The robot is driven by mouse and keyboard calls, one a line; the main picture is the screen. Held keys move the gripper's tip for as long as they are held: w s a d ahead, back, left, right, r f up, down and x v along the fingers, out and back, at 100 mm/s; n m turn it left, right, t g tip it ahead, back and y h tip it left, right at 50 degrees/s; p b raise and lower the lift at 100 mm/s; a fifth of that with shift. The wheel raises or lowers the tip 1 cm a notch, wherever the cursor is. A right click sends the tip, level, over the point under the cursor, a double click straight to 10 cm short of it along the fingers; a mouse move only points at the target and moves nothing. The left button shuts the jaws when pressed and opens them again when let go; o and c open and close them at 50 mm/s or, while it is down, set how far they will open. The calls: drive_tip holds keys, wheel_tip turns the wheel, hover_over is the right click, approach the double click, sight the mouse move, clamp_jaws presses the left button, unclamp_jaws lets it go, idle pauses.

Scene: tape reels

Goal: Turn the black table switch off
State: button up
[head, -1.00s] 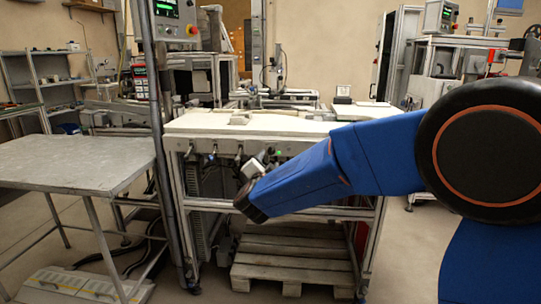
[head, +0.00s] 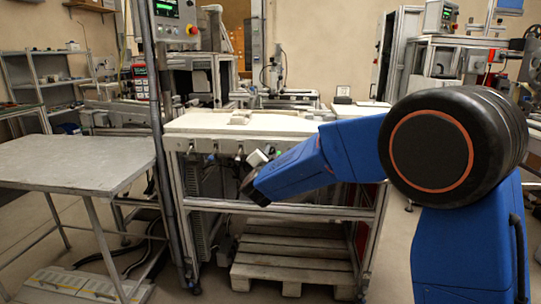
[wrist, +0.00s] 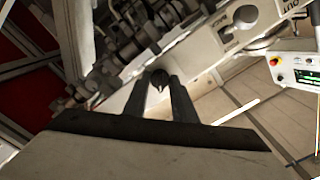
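A dark round knob (wrist: 159,77), which looks like the black table switch, sits on the pale front panel (wrist: 205,60) in the wrist view. The two dark fingers of my gripper (wrist: 159,90) are apart, one on each side of the knob. I cannot tell whether they touch it. In the head view my gripper (head: 257,158) is close to the front panel of the white-topped table (head: 270,122). Its fingertips are too small to make out there, and the black switch cannot be picked out.
Several other switches (head: 215,149) line the table's front panel to the left. A wooden pallet (head: 290,262) lies under the table. A grey metal table (head: 75,163) stands at the left, beside a dark upright post (head: 160,150). A control box (wrist: 295,70) shows at the wrist view's right.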

drive_tip(key=shift+c, duration=1.2)
drive_tip(key=n, duration=0.6)
drive_tip(key=shift+n, duration=0.3)
drive_tip(key=n, duration=0.3)
drive_tip(key=shift+n, duration=2.1)
